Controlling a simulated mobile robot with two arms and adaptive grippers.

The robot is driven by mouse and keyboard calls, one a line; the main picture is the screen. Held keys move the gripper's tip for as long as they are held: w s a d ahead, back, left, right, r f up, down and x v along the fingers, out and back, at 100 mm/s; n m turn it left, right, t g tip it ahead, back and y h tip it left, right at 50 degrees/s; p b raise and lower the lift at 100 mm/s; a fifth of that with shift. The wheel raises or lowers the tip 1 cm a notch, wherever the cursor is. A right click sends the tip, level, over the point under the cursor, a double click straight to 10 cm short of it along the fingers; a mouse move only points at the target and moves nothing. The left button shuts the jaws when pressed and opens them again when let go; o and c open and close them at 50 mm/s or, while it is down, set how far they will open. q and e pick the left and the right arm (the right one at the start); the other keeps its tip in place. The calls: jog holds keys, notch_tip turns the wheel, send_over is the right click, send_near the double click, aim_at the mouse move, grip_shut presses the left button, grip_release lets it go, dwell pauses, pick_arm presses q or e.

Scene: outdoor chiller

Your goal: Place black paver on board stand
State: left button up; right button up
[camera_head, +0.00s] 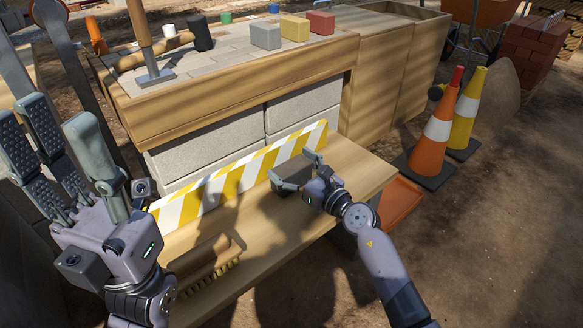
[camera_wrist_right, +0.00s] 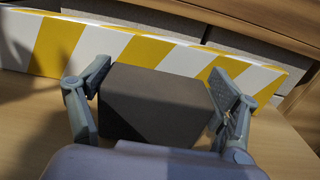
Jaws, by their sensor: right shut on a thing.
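The black paver (camera_head: 293,177) is a dark block over the lower wooden board (camera_head: 352,165), in front of the yellow-and-white striped barrier (camera_head: 238,172). My right gripper (camera_head: 297,168) is shut on it, with one finger on each side. In the right wrist view the paver (camera_wrist_right: 155,105) sits between the two fingers (camera_wrist_right: 160,95). I cannot tell whether its underside touches the board. My left gripper (camera_head: 52,125) is raised at the left of the head view, with its fingers spread and nothing between them. I cannot tell which surface is the board stand.
A brush (camera_head: 208,268) lies on the lower board at the left. Grey, yellow and red blocks (camera_head: 294,29), a black cylinder (camera_head: 200,33) and a long-handled tool (camera_head: 146,45) are on the upper paved top. Cones (camera_head: 436,130) stand at the right. The board's right end is clear.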

jog(key=shift+r, duration=0.1)
jog(key=o, duration=1.8)
